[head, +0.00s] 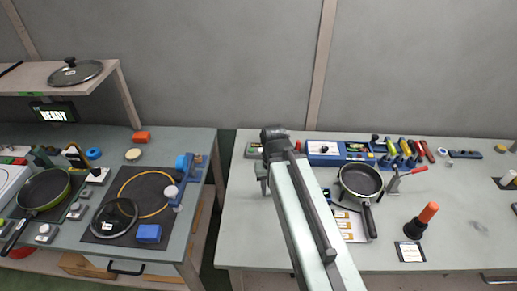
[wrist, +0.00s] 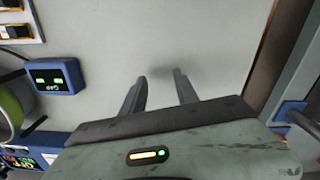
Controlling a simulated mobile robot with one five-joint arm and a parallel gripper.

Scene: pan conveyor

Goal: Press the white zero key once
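My gripper (head: 263,182) is above the left end of the right-hand table in the head view. In the wrist view my gripper (wrist: 161,73) has its two fingers apart, with nothing between them but bare grey table. I cannot make out a white zero key for sure in either view. A small grey box (head: 252,150) with a pale top stands just behind my gripper, partly hidden by the arm. A blue box with a lit green display (wrist: 55,76) is at the left of the wrist view.
A black pan (head: 361,180), a blue rack of coloured tools (head: 400,158) and an orange-handled tool (head: 422,220) stand on the right-hand table. A gap separates the tables.

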